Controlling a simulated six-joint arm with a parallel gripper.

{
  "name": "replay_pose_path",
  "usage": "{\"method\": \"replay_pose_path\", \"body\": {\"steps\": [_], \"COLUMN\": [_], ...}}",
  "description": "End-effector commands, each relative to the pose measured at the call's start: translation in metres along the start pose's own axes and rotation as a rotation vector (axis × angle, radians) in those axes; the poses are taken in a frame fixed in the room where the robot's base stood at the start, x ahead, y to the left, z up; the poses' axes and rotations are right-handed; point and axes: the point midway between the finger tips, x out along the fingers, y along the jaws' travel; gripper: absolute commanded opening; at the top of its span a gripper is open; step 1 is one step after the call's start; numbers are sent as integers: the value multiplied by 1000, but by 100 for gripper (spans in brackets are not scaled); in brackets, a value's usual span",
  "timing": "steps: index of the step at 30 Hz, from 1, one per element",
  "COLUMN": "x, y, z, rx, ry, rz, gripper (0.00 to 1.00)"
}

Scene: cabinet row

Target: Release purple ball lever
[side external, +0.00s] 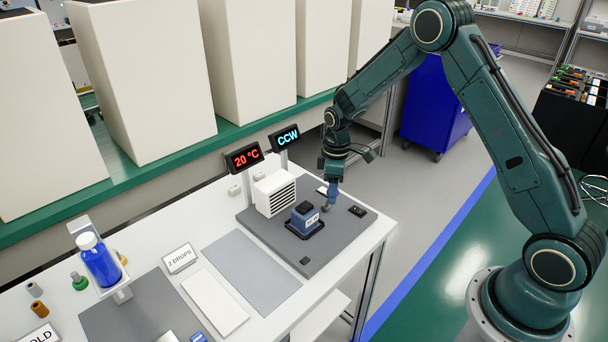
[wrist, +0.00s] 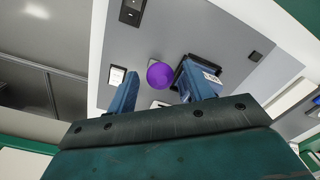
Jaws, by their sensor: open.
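The purple ball (wrist: 160,75) of the lever shows in the wrist view, between and just beyond the two fingers of my gripper (wrist: 158,88). The fingers are apart, and I see nothing held between them. In the side external view my gripper (side external: 329,202) points down over the right part of the grey plate, just right of the blue device (side external: 305,217). The lever's shaft is not clear in either view. I cannot tell whether a finger touches the ball.
The grey plate (side external: 262,237) also carries a white vented box (side external: 274,193) and a small black switch block (side external: 357,211). Behind it stand displays reading "20 °C" (side external: 244,157) and "CCW" (side external: 285,138). A blue bottle (side external: 99,262) stands at the left. The grey mat (side external: 250,270) is bare.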

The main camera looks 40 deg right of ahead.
Motion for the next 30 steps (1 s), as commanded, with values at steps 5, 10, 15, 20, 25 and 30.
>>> {"method": "replay_pose_path", "body": {"steps": [5, 10, 15, 20, 25, 30], "x": [0, 0, 0, 1, 2, 4], "y": [0, 0, 0, -2, -4, -7], "z": [0, 0, 0, 2, 6, 10], "rx": [0, 0, 0, -1, -2, -2], "ry": [0, 0, 1, 19, 63, 103], "rz": [0, -1, 0, 12, 42, 71], "gripper": [36, 2, 0, 0, 0, 0]}}
